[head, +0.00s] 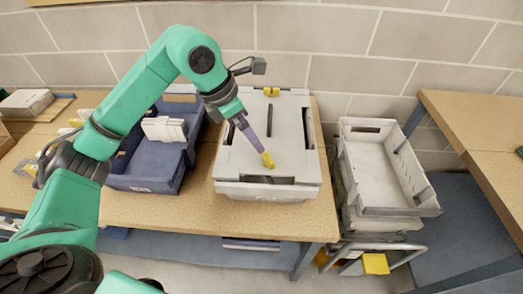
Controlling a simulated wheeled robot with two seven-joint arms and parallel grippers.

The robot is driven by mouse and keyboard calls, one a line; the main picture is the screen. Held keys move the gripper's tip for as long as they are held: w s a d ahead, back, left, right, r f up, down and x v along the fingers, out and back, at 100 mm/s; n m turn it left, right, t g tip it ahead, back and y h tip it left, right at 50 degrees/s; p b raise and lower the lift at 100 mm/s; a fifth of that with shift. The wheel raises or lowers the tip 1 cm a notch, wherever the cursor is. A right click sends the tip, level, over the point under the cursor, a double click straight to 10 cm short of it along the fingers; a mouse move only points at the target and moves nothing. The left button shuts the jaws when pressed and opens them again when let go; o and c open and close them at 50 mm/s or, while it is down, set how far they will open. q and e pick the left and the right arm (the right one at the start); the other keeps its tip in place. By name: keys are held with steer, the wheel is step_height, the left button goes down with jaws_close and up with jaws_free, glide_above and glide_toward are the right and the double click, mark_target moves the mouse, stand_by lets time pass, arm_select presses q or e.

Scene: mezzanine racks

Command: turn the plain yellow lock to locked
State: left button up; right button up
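A grey lidded crate (231,160) stands on the wooden bench. A small yellow lock (271,92) sits at the middle of its far edge; its setting is too small to read. My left gripper (266,157) reaches down over the crate's lid, near the front edge and well short of that far yellow piece. A second yellow piece (268,160) shows at the end of its dark finger. I cannot tell whether this is the fingertip or a separate lock touching it. The finger opening is not clear from this angle. My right gripper is not in view.
A blue bin (150,183) with pale boxes (165,129) stands left of the crate. An empty grey tray (374,165) sits stacked on a trolley to the right. A block wall (330,40) closes the back. Another wooden bench (470,125) stands far right.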

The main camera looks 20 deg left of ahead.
mark_target(267, 157)
arm_select(q)
steer(key=p+x, duration=0.1)
steer(key=x, duration=0.4)
steer(key=p+x, duration=0.1)
steer(key=x, duration=0.4)
steer(key=shift+s+d+r, duration=0.1)
steer(key=shift+d, duration=0.1)
steer(key=shift+f, duration=0.5)
jaws_close()
